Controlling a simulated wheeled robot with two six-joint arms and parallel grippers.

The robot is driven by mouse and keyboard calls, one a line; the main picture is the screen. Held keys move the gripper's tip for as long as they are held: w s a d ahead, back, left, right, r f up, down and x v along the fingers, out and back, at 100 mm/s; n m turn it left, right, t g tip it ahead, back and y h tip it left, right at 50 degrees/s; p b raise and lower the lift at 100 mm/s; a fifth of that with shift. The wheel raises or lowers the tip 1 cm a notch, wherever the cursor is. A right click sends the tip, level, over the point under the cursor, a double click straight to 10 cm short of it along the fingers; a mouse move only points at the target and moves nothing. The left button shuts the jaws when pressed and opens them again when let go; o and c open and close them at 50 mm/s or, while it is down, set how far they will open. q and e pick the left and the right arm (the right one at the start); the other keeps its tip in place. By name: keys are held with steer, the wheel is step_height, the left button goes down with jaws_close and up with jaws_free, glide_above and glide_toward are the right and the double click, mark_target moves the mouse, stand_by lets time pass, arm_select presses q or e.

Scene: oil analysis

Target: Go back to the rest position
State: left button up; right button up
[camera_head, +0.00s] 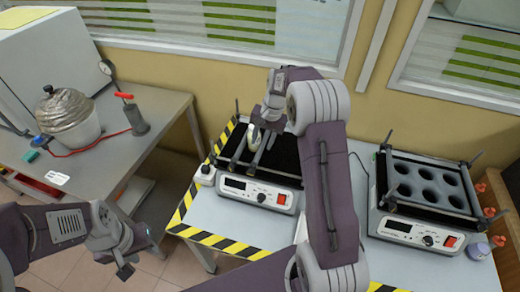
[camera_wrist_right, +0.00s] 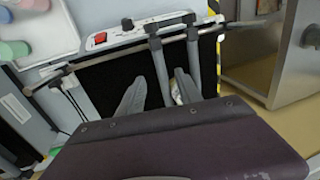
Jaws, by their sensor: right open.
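My right arm reaches up over the table. Its gripper (camera_head: 262,150) hangs above the black platform of the left shaker (camera_head: 258,192), fingers pointing down. In the right wrist view the two fingers of the right gripper (camera_wrist_right: 160,92) are spread apart over the black platform, with the shaker's bars (camera_wrist_right: 158,62) just beyond. A small pale object (camera_head: 252,138) shows beside the fingers; I cannot tell whether it touches them. My left gripper (camera_head: 138,256) is low at the left, over the floor in front of the tables, with nothing visible in it.
A second shaker (camera_head: 410,231) with round holes stands at the right of the table. A small white container (camera_head: 206,174) sits beside the left shaker. Yellow-black tape (camera_head: 222,244) edges the table. A grey side table (camera_head: 105,150) holds a foil-topped pot (camera_head: 70,118).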

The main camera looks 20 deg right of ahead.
steer(key=shift+r, duration=0.3)
steer(key=s+a+r+n, duration=0.3)
steer(key=s+a+r, duration=0.1)
steer(key=s+a, duration=0.45)
steer(key=s+d+f+n+h, duration=0.1)
steer(key=s+f+n, duration=0.3)
steer(key=s, duration=1)
step_height(320, 180, down, 3)
steer(key=shift+r+n, duration=0.1)
steer(key=shift+n, duration=0.3)
